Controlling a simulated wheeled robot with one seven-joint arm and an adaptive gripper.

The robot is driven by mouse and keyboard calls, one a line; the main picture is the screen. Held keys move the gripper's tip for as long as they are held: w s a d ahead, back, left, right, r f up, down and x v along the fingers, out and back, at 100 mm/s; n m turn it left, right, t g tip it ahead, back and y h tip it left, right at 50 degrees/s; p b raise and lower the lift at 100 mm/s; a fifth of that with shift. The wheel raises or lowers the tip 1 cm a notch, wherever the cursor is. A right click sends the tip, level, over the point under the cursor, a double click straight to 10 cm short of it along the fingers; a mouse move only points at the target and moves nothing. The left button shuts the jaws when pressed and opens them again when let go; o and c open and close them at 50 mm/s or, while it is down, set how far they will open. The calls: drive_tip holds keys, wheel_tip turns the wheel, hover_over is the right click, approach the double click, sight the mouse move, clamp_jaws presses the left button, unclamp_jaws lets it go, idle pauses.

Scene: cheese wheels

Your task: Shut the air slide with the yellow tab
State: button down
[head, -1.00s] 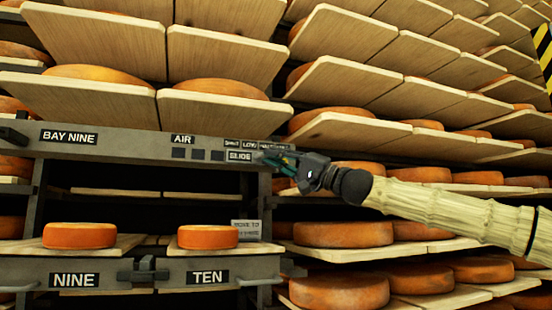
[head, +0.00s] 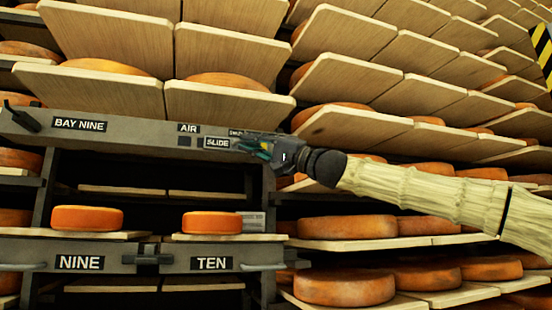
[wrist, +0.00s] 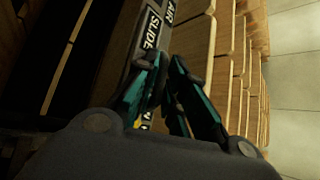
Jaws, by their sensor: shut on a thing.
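The air slide, a plate marked SLIDE (head: 216,142), sits on the grey rail under the AIR label (head: 188,128). A dark square opening (head: 184,141) shows just left of the plate, with a sliver of another beside it. My gripper (head: 252,147) is at the slide's right end, its teal fingers closed on the tab, which they mostly hide. In the wrist view the fingers (wrist: 168,68) come together beside the SLIDE plate (wrist: 150,30). A small yellow patch (wrist: 139,124) shows low between the fingers; the rest of the yellow tab is hidden.
The rail (head: 110,142) also carries a BAY NINE label and a dark handle (head: 24,119) at far left. Cheese boards tilt out above it. Below are two orange cheeses over drawers NINE and TEN (head: 212,263). Racks of cheese wheels (head: 345,288) stand beneath my arm on the right.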

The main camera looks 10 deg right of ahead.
sight(222, 140)
drive_tip(key=a+b, duration=0.1)
drive_tip(key=a, duration=0.1)
drive_tip(key=a+b, duration=0.1)
drive_tip(key=a, duration=0.1)
drive_tip(key=s+a+b, duration=0.1)
drive_tip(key=a, duration=0.1)
drive_tip(key=shift+a+b, duration=0.35)
drive_tip(key=shift+a, duration=0.05)
drive_tip(key=shift+a+r, duration=0.15)
drive_tip(key=shift+a, duration=0.35)
drive_tip(key=c, duration=1.8)
unclamp_jaws()
drive_tip(key=shift+o, duration=1.4)
drive_tip(key=shift+a, duration=0.2)
drive_tip(key=shift+d, duration=0.2)
